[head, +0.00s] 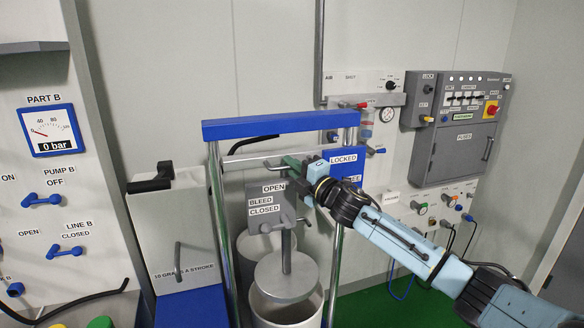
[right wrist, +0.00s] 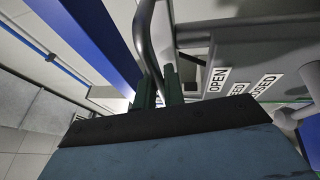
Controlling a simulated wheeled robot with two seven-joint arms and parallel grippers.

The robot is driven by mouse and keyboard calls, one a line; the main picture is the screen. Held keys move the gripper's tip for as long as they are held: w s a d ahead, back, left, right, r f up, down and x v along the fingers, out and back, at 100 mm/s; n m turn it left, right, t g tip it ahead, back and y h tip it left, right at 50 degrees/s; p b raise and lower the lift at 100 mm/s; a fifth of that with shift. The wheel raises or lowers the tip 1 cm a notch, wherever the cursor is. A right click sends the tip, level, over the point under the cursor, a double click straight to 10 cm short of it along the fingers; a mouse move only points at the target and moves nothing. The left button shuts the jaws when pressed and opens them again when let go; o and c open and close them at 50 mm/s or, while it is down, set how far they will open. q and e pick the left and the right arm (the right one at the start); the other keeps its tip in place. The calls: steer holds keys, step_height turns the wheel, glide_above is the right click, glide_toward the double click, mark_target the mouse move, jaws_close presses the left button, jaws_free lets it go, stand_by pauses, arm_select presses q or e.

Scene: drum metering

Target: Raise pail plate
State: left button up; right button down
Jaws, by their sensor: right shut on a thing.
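The pail plate (head: 286,276) is a round grey disc on a vertical rod, level, at the mouth of a white pail (head: 257,316). A grey block with OPEN, BLEED and CLOSED labels (head: 264,222) sits above it, inside a frame with a blue top beam (head: 280,124). My right gripper (head: 293,165) is at the top of this block. In the right wrist view its green fingers (right wrist: 160,88) are closed on a bent grey bar handle (right wrist: 147,42). The fingertips are partly hidden in the head view. My left gripper is not in view.
A second white pail (head: 247,248) stands behind the plate. Chrome posts (head: 217,225) flank it.

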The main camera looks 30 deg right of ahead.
steer(key=shift+r, duration=0.15)
steer(key=c, duration=1.5)
jaws_free()
steer(key=shift+f, duration=0.2)
steer(key=b+v, duration=0.3)
steer(key=v, duration=1)
steer(key=shift+s, duration=0.2)
steer(key=shift+d+r, duration=0.1)
